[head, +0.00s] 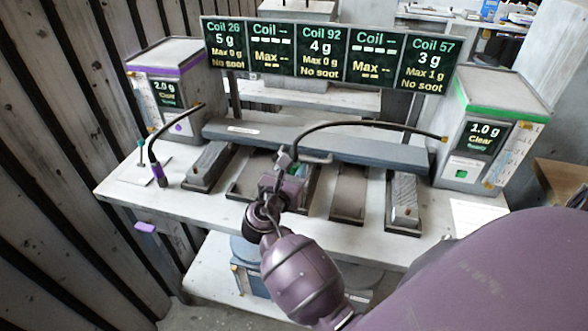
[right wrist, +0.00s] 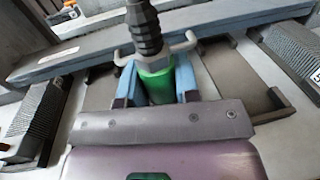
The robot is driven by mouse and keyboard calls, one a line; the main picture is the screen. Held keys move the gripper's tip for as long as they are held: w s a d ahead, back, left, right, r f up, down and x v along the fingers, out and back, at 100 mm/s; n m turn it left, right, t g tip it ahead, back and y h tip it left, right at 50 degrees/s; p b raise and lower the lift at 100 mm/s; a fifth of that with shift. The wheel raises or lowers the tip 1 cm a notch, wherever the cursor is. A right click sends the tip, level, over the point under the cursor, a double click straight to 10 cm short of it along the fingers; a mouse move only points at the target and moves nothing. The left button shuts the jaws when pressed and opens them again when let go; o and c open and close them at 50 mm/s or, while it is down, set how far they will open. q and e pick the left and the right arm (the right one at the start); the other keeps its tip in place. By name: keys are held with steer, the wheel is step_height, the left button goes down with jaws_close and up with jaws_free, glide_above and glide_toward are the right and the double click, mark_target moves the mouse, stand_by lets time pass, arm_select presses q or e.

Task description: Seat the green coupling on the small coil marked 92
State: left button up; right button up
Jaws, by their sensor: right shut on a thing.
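My right gripper (head: 290,172) is over the middle of the bench, in front of the long grey bar. In the right wrist view its blue fingers (right wrist: 157,88) are shut on the green coupling (right wrist: 155,78), whose grey winged collar and black ribbed hose end rise above them. In the head view only a bit of the green coupling (head: 294,169) shows. The sign (head: 322,48) lists Coil 92 in its middle panel: 4 g, Max 0 g, No soot. The small coil marked 92 is not clearly visible; my gripper covers the middle position. My left gripper is not in view.
Ribbed coils stand in the left (head: 210,163) and right (head: 404,196) trays; the tray right of my gripper (head: 348,192) looks empty. A purple coupling (head: 157,172) stands at left. The green-banded unit (head: 479,130) feeds the black hose (head: 370,126) arching across. A purple-banded unit (head: 170,88) stands left.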

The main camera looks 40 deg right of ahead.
steer(key=shift+f, duration=0.25)
stand_by(0.3)
steer(key=shift+f+b, duration=0.35)
steer(key=shift+f, duration=0.05)
steer(key=shift+f+b, duration=0.35)
steer(key=shift+f, duration=0.45)
steer(key=o, duration=1.1)
